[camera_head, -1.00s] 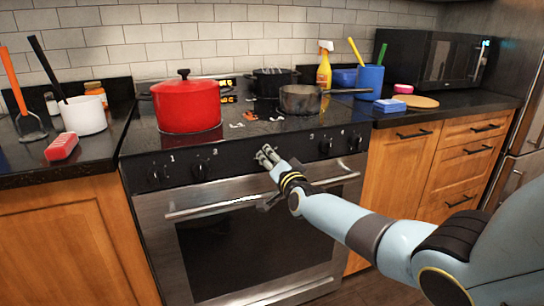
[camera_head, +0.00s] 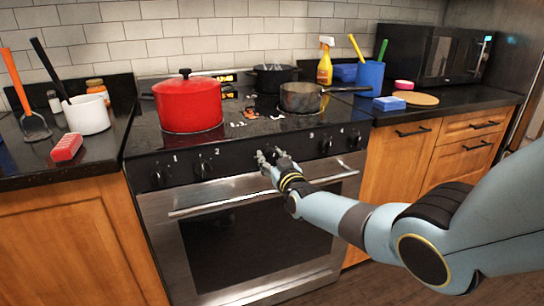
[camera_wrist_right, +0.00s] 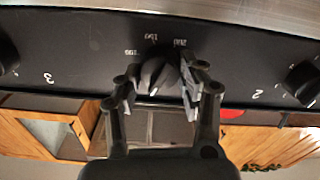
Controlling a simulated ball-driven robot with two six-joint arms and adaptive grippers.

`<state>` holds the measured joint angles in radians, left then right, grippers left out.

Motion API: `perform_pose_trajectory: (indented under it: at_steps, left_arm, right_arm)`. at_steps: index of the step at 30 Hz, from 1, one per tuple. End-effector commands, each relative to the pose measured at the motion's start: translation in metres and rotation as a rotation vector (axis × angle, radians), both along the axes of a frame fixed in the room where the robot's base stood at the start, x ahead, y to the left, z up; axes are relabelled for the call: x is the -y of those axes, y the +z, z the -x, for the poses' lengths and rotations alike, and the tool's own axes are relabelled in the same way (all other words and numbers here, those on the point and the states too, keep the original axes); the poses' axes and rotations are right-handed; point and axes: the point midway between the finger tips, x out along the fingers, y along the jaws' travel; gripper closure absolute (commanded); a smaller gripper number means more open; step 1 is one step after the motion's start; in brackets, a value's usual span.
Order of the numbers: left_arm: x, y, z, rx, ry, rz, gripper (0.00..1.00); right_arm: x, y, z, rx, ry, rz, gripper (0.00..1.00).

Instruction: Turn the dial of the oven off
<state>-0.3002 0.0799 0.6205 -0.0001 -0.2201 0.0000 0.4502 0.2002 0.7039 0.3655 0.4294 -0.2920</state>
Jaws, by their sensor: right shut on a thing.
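The oven (camera_head: 250,240) has a black front panel with a row of black knobs above a steel handle. The oven dial (camera_wrist_right: 153,75) is a black knob marked with 100, 150 and 200 in the right wrist view, which shows the panel upside down. My right gripper (camera_wrist_right: 158,90) has one finger on each side of this dial and is shut on it. In the head view my right gripper (camera_head: 268,157) is at the middle of the panel and hides the dial. My left gripper is not in view.
A red pot (camera_head: 190,103) and a grey saucepan (camera_head: 300,98) stand on the stovetop. Numbered knobs flank the dial, such as knob 2 (camera_head: 204,170) and a knob (camera_head: 326,146) to the right. The oven handle (camera_head: 235,197) runs just below my gripper.

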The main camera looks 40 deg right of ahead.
Motion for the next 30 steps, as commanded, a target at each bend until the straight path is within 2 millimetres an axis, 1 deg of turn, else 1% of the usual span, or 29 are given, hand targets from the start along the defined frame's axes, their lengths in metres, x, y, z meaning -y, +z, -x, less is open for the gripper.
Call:
perform_pose_trajectory:
  at_steps: [6, 15, 21, 30]
  left_arm:
    - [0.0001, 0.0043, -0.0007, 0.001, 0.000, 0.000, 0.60]
    - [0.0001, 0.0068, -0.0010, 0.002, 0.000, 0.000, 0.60]
    - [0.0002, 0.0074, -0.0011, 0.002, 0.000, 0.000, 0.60]
    - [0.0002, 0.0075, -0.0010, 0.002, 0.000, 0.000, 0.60]
  right_arm:
    - [-0.0015, -0.0022, 0.0009, -0.046, 0.001, 0.168, 0.92]
    - [-0.0017, -0.0028, 0.0007, -0.084, 0.002, 0.324, 0.92]
    - [-0.0018, -0.0033, 0.0008, -0.096, 0.002, 0.373, 0.92]
    - [-0.0018, -0.0035, 0.0010, -0.099, 0.002, 0.386, 0.92]
